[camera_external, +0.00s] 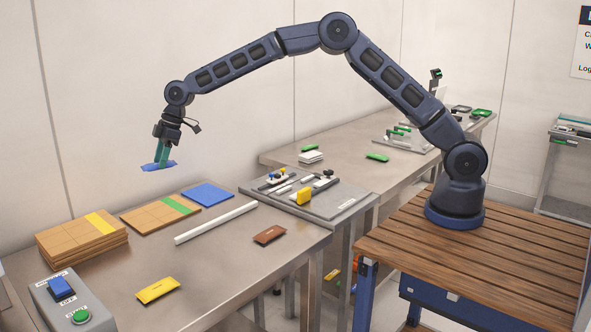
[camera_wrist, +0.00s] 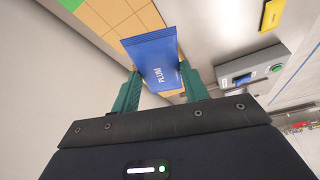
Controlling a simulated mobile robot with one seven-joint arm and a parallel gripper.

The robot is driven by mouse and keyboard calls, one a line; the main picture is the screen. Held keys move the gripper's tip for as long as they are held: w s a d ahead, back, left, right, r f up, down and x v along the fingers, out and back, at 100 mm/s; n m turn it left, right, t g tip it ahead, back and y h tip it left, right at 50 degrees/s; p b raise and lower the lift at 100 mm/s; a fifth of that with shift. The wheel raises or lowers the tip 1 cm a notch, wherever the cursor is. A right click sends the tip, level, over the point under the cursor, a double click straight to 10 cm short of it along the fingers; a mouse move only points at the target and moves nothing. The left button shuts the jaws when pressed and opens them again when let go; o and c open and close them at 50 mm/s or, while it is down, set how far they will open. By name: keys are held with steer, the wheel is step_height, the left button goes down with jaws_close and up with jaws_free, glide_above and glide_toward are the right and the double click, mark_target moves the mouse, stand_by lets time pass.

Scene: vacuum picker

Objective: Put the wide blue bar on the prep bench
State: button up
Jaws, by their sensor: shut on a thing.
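The wide blue bar (camera_external: 150,167) is held in my gripper (camera_external: 162,157), high above the far left end of the near steel bench (camera_external: 215,262). In the wrist view the bar (camera_wrist: 153,58) is a flat blue packet with white lettering, gripped across its width between the two green fingers of my gripper (camera_wrist: 160,84). It touches no surface. A second steel bench (camera_external: 345,176) stands behind, on the right. No label shows which bench is the prep bench.
The near bench carries cardboard stacks (camera_external: 80,246), a blue flat square (camera_external: 206,194), a white rod (camera_external: 216,222), a yellow packet (camera_external: 157,290), a brown packet (camera_external: 269,235) and a button box (camera_external: 68,301). A grey fixture tray (camera_external: 345,202) adjoins it. Bare steel lies in the near bench's middle.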

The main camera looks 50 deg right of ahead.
steer(key=w+d+m+t, duration=0.15)
steer(key=w+d, duration=0.35)
steer(key=d, duration=0.8)
steer(key=w+d+r+m+h, duration=0.15)
steer(key=w+d, duration=0.25)
steer(key=d, duration=0.9)
steer(key=w+d+f+m+y, duration=0.15)
steer(key=w+d, duration=0.35)
steer(key=d, duration=0.7)
steer(key=s+d+r+m+t+h, duration=0.15)
steer(key=d+m, duration=0.35)
steer(key=d, duration=2.5)
steer(key=m+h, duration=0.3)
steer(key=m, duration=0.2)
glide_above(351, 147)
steer(key=s, duration=0.1)
steer(key=f, duration=2)
steer(key=shift+s+d, duration=0.15)
steer(key=shift+d, duration=0.2)
steer(key=shift+f, duration=0.15)
steer(key=o, duration=1)
